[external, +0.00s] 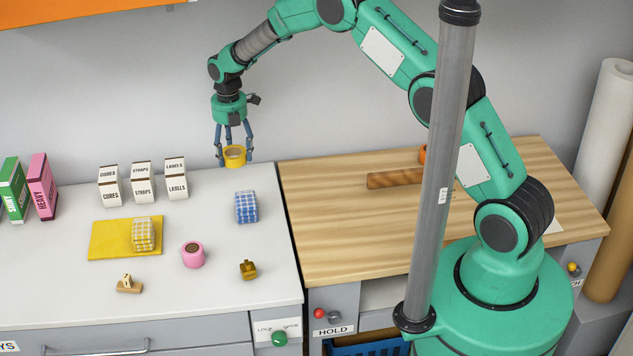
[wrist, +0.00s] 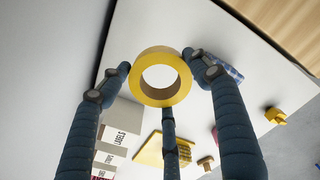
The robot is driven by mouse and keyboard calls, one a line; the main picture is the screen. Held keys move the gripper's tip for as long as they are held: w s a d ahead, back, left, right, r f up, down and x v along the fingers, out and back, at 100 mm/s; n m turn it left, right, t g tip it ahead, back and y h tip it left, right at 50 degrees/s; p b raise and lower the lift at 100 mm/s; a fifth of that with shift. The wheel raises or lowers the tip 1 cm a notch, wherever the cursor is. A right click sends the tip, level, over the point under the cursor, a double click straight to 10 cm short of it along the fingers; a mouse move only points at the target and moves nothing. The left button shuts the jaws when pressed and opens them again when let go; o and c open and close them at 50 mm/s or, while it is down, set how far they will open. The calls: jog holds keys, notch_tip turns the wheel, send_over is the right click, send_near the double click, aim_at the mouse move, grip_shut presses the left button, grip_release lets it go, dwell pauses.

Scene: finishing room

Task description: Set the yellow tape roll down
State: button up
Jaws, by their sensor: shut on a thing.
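The yellow tape roll (external: 235,157) is held between the fingers of my gripper (external: 234,150) over the back right part of the white worktop. In the wrist view the roll (wrist: 161,98) shows as a yellow ring with its hole facing the camera. The fingers of my gripper (wrist: 166,82) are shut on it from several sides. The roll appears to hang above the worktop. I cannot tell exactly how high.
White boxes (external: 143,183) stand left of the gripper. A wooden bench (external: 330,240) adjoins at right. Worktop between boxes and blue cloth is clear.

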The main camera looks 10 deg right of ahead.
jog(key=shift+w+d, duration=0.7)
jog(key=shift+d, duration=0.25)
jog(key=b, duration=0.1)
send_over(241, 184)
jog(key=shift+a+f, duration=0.1)
jog(key=shift+f, duration=3.05)
jog(key=shift+f, duration=1.85)
jog(key=shift+f+b, duration=0.2)
jog(key=shift+b, duration=0.1)
jog(key=o, duration=1.2)
